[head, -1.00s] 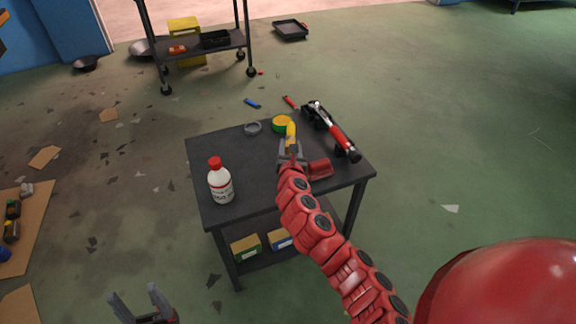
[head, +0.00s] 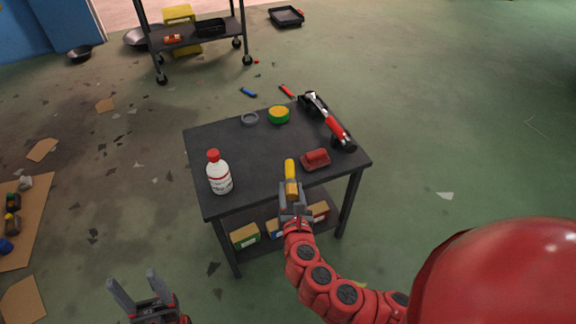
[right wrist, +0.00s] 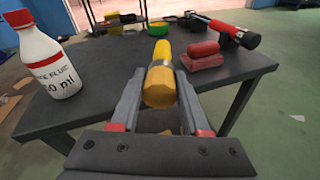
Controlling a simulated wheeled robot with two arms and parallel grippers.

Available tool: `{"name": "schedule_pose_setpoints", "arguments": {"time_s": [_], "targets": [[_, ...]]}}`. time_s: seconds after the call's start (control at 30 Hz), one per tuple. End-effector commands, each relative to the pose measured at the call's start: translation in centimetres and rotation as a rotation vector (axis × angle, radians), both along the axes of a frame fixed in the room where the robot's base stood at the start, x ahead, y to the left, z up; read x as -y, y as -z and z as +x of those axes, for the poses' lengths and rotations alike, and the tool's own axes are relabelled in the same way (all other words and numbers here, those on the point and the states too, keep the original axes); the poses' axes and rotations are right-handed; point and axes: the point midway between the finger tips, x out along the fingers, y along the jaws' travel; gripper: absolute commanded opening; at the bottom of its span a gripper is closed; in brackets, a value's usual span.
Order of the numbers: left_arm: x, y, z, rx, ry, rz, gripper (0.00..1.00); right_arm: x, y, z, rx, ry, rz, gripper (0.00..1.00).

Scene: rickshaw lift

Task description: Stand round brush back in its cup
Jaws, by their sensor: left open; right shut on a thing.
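My right gripper (head: 293,192) is shut on the round brush (head: 290,172), a yellow and brown stick-like thing with a metal band. In the right wrist view the brush (right wrist: 161,87) lies between the two fingers (right wrist: 161,97), its far end pointing to the tabletop's back. It is over the front edge of the dark table (head: 240,155). My left gripper (head: 136,288) is open and empty, low at the left, apart from the table.
A white bottle with a red cap (head: 219,173) stands at the table's front left. A red block (head: 315,159) sits to the right of the brush. A red and black tool (head: 330,125) lies at the right edge. The middle of the tabletop is clear.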

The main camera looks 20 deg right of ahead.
Motion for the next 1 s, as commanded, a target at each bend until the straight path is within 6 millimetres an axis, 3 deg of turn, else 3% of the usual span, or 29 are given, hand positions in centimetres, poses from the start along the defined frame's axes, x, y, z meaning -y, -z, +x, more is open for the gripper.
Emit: {"name": "schedule_pose_setpoints", "arguments": {"time_s": [0.2, 0.4, 0.57, 0.63, 0.77, 1.0], "targets": [[0.0, 0.6, 0.0, 0.0, 0.0, 0.0, 0.63, 2.2, 0.6, 6.3, 0.002, 0.007, 0.004, 0.0], [0.0, 0.9, 0.0, 0.0, 0.0, 0.0, 0.63, 3.2, 0.8, 9.6, 0.003, 0.001, 0.002, 0.0], [0.0, 1.0, 0.0, 0.0, 0.0, 0.0, 0.63, 3.7, 1.2, 10.9, -0.001, 0.001, 0.002, 0.0], [0.0, 1.9, 0.0, 0.0, 0.0, 0.0, 0.63, 3.7, 2.9, 10.7, -0.004, 0.004, 0.004, 0.0], [0.0, 2.7, 0.0, 0.0, 0.0, 0.0, 0.63, 3.6, 4.4, 10.7, 0.0, -0.001, 0.003, 0.0], [0.0, 2.6, 0.0, 0.0, 0.0, 0.0, 0.63, 3.5, 4.5, 10.7, 0.001, -0.002, 0.001, 0.0]]}}
